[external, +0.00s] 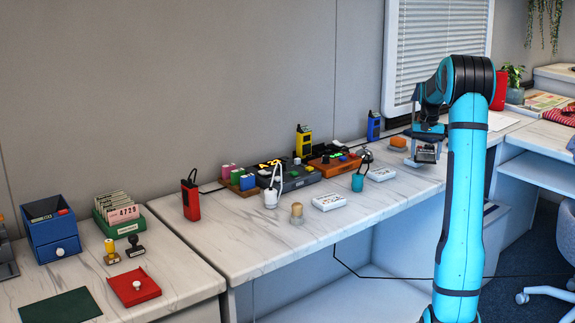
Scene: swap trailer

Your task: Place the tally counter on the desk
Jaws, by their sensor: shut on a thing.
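My gripper (427,141) points down above the right part of the marble-topped desk (250,243). It is shut on a small dark and silvery thing, which looks like the tally counter (425,154). Its details are too small to read, and the jaws hide part of it. The view does not clearly show whether its underside is clear of the desk. A white base with an orange top (398,142) is just left of the gripper.
Several radios, including a red one (191,198), a yellow one (303,141) and a blue one (373,126), stand along the wall. The front left surface is clear.

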